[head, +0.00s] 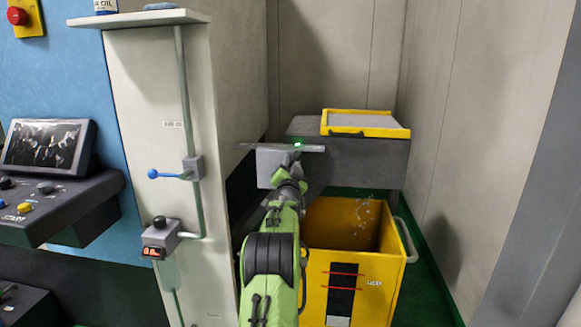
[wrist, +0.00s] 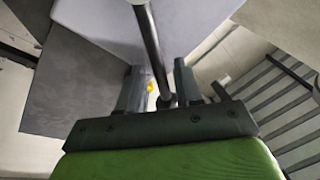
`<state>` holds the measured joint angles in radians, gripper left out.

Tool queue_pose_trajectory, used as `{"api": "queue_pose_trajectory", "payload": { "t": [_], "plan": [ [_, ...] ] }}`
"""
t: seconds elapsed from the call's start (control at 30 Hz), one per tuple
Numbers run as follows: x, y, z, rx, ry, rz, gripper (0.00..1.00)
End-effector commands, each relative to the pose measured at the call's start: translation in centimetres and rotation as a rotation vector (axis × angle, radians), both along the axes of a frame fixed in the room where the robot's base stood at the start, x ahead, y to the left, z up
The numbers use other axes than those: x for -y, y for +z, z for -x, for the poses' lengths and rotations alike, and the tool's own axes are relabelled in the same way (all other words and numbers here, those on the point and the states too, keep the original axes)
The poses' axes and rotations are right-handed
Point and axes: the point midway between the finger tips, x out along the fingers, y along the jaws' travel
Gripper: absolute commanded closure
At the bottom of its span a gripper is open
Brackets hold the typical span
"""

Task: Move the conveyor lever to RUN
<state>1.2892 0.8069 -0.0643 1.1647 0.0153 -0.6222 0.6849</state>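My gripper (head: 292,172) is in front of a grey box (head: 268,160) with a flat bar along its top and a small lit green lamp (head: 298,143). In the wrist view the gripper (wrist: 160,85) has its two fingers apart. A dark rod (wrist: 152,45), which looks like the conveyor lever, runs down between them from a pale round end at the top edge. Its lower end lies near the palm. I cannot tell whether either finger touches it. In the head view my arm hides the lever, and no RUN marking can be read.
A yellow bin (head: 385,268) stands below the grey conveyor housing (head: 365,155) with its yellow-framed lid. A pale column (head: 150,95) at left carries a blue-handled valve (head: 170,175) and a black-knobbed box with a red display (head: 163,240). Pale walls close the back and right.

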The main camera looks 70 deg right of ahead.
Motion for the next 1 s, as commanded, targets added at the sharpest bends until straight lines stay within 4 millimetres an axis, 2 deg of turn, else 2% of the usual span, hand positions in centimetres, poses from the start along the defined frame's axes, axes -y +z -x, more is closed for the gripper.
{"api": "queue_pose_trajectory", "payload": {
  "t": [0.17, 0.27, 0.47, 0.8, 1.0],
  "plan": [
    [-0.3, 0.0, 0.0, 0.0, 0.001, 0.002, 0.65],
    [-1.2, -0.2, 0.2, 0.0, 0.001, 0.001, 0.65],
    [-4.8, -1.1, 1.1, -0.001, 0.001, -0.002, 0.65],
    [-12.2, -2.8, 2.9, 0.0, 0.001, 0.0, 0.65],
    [-14.7, -3.4, 3.5, -0.001, 0.0, 0.002, 0.65]
  ]
}}
